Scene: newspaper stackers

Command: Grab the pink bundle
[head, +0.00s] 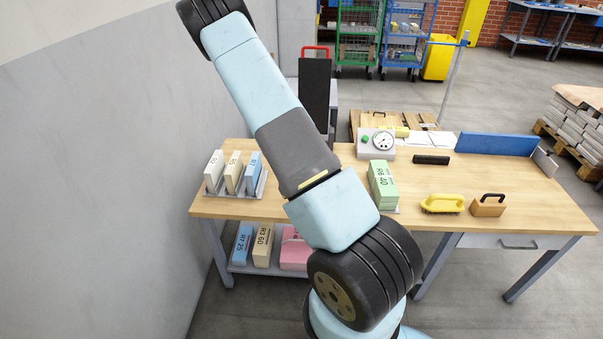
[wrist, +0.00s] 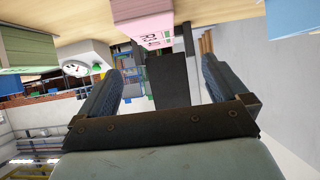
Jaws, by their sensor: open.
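In the wrist view, which looks upside down, a pink bundle (wrist: 143,24) with dark printed lettering stands on the wooden tabletop. It lies ahead of my gripper (wrist: 162,66), near the middle of the view and apart from the fingers. The gripper is open, with nothing between its two fingers. In the head view my gripper is not seen, and my arm covers the middle of the table. A pink bundle (head: 293,251) shows there on the lower shelf, partly hidden by my arm. I cannot tell whether both views show the same one.
A green bundle (head: 382,188) and a dial scale (head: 376,144) stand on the workbench (head: 531,208). White, cream and blue bundles (head: 254,172) stand at its left. Grey wall at left.

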